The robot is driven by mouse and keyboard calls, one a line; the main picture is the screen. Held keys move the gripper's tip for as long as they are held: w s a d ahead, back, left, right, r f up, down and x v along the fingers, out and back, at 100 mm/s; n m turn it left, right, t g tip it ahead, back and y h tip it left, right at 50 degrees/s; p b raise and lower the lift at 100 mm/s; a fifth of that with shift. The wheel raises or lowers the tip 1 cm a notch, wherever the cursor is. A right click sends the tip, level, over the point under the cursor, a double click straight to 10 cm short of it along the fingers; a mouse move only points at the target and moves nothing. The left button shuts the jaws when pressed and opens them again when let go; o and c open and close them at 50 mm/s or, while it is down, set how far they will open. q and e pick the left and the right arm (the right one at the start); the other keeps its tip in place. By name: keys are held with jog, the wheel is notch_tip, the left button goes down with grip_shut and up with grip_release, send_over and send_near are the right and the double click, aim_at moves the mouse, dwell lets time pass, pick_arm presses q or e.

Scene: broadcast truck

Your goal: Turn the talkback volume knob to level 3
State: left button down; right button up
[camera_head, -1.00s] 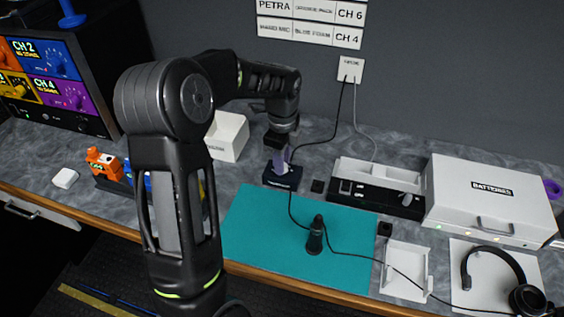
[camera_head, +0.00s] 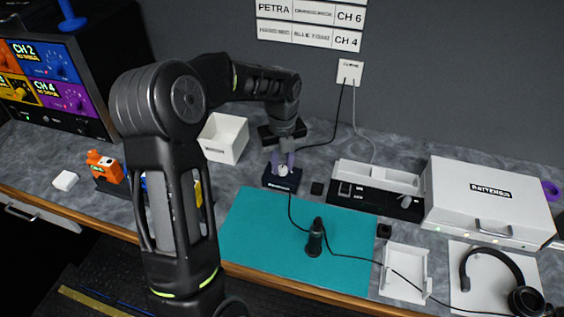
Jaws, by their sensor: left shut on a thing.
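The talkback box (camera_head: 281,185) is a small dark box with white lettering on its front, standing on the grey counter just behind the teal mat. A pale round knob (camera_head: 283,170) shows on top of it. My left gripper (camera_head: 283,163) reaches down over the box from behind, its purple-grey fingers on either side of the knob and shut on it. The knob's level marks are too small to read. My right gripper is not in view.
A teal mat (camera_head: 255,245) with a dark upright handset (camera_head: 315,238) lies in front. A white bin (camera_head: 224,138) stands left of the gripper. A white batteries case (camera_head: 485,200), a white tray (camera_head: 404,272) and a headset (camera_head: 490,280) are at right. Cables cross the mat.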

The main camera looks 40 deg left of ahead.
aim_at(282, 167)
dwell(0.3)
pick_arm(q)
jog(key=c, duration=1.2)
grip_release()
jog(key=shift+o, duration=0.2)
jog(key=shift+r+b, duration=0.55)
jog(key=shift+r, duration=3.4)
